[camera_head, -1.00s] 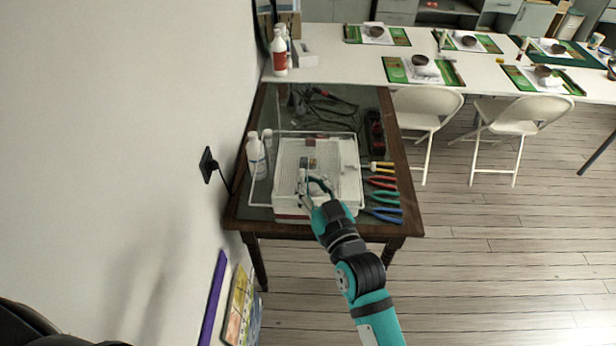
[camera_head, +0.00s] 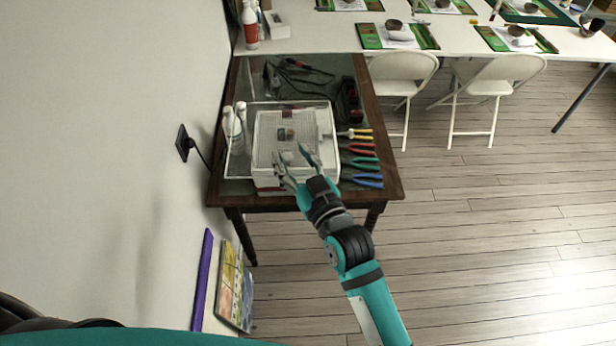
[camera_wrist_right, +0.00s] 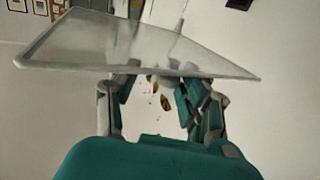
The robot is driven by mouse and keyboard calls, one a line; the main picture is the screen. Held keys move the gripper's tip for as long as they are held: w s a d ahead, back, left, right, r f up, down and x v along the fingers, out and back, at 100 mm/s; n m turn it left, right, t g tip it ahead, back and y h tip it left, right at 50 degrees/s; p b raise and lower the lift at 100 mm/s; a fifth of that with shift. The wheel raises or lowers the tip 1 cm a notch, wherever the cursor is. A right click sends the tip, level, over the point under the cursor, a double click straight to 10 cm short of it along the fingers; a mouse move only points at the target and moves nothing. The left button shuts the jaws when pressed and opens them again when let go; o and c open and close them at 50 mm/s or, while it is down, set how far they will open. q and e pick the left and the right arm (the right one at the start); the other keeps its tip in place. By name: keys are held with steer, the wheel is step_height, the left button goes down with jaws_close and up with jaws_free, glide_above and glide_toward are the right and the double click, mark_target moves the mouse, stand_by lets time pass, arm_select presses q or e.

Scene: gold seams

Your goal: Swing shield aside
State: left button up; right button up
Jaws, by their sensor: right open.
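The shield (camera_head: 232,172) is a clear panel with a thin white edge, lying over the white grid-topped machine (camera_head: 268,122) on the wooden table and reaching past its left side. In the right wrist view the clear panel (camera_wrist_right: 130,48) spans the upper part, tilted, with the fingers just below its near edge. My right gripper (camera_head: 290,154) is open over the near part of the grid top, its fingers spread and nothing between them. Whether a finger touches the panel I cannot tell. My left gripper is out of view.
White bottles (camera_head: 232,128) stand left of the machine against the wall. Pliers with coloured handles (camera_head: 362,164) lie to its right. Small dark pieces (camera_head: 285,134) lie on the grid top. A soldering iron with cables (camera_head: 295,75) is behind. Folding chairs (camera_head: 402,72) stand right.

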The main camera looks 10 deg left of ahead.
steer(key=v, duration=1.1)
steer(key=shift+w, duration=0.1)
steer(key=s+d+f+m+g+h+b, duration=0.15)
steer(key=d+f, duration=0.25)
steer(key=f, duration=1)
steer(key=s+d+f+g+h+b, duration=0.2)
steer(key=d+f+g+h+b, duration=0.15)
steer(key=f, duration=1.15)
steer(key=s+d+f+m+g+h+b, duration=0.15)
steer(key=d+f, duration=0.35)
steer(key=f, duration=0.9)
steer(key=s+d+f+g+h+b, duration=0.1)
steer(key=s+d+f, duration=0.35)
steer(key=f, duration=0.25)
steer(key=s+d+f+g+h+b, duration=0.1)
steer(key=s+d+f+g, duration=0.15)
steer(key=s+f, duration=0.35)
steer(key=s+d+f+m+g+h+b, duration=0.1)
steer(key=s+d+f, duration=0.3)
steer(key=s+f, duration=0.2)
steer(key=s+d+f+m+g+h+b, duration=0.1)
steer(key=s+d+f, duration=0.4)
steer(key=s, duration=0.6)
steer(key=shift+s+f+g+b, duration=0.3)
steer(key=shift+f+g, duration=0.2)
steer(key=shift+g, duration=0.2)
